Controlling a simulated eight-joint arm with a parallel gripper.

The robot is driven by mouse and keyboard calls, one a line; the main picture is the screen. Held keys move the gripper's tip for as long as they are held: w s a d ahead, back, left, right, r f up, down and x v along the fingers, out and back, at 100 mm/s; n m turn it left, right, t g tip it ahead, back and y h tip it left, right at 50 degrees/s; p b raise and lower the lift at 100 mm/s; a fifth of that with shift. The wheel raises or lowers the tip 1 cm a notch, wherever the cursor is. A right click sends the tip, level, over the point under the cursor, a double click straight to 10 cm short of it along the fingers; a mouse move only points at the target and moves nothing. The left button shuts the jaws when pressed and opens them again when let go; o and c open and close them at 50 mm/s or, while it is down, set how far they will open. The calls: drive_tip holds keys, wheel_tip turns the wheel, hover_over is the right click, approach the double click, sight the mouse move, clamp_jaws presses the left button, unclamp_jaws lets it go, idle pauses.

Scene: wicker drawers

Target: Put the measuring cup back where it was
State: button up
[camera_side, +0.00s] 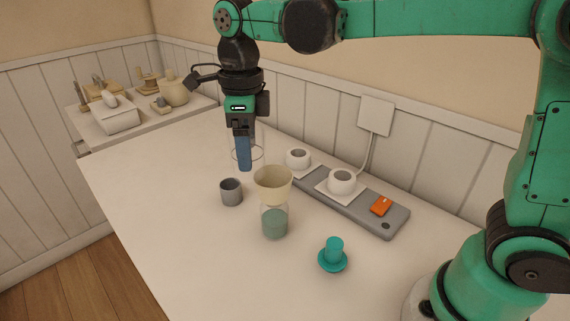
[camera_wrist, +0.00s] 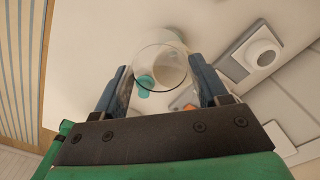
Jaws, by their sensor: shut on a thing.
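My gripper (camera_side: 245,160) points down behind the funnel, its blue fingers on either side of a clear, round glass vessel (camera_side: 259,153), which looks like the measuring cup. In the wrist view the vessel's rim shows between the fingers (camera_wrist: 161,88), and the gripper is shut on it. The vessel appears empty and roughly upright. I cannot tell whether its base touches the table. A small grey cup (camera_side: 231,192) stands in front of it. A cream funnel (camera_side: 273,182) sits in a clear jar with green contents (camera_side: 274,222).
A teal stopper-like piece (camera_side: 333,254) stands near the front right. A grey power strip (camera_side: 364,212) lies at the right, with white ring-shaped pieces (camera_side: 342,181) and an orange switch (camera_side: 381,206). A side shelf (camera_side: 88,137) holds a teapot. The table's left front is clear.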

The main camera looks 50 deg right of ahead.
drive_tip(key=s+a+r+n, duration=0.4)
drive_tip(key=s+a+r, duration=0.15)
drive_tip(key=a, duration=0.25)
drive_tip(key=shift+n, duration=0.3)
drive_tip(key=f, duration=1)
drive_tip(key=s+f, duration=0.1)
drive_tip(key=f, duration=0.5)
drive_tip(key=shift+a, duration=0.25)
drive_tip(key=shift+f, duration=2.1)
drive_tip(key=shift+f, duration=0.1)
drive_tip(key=o, duration=1.3)
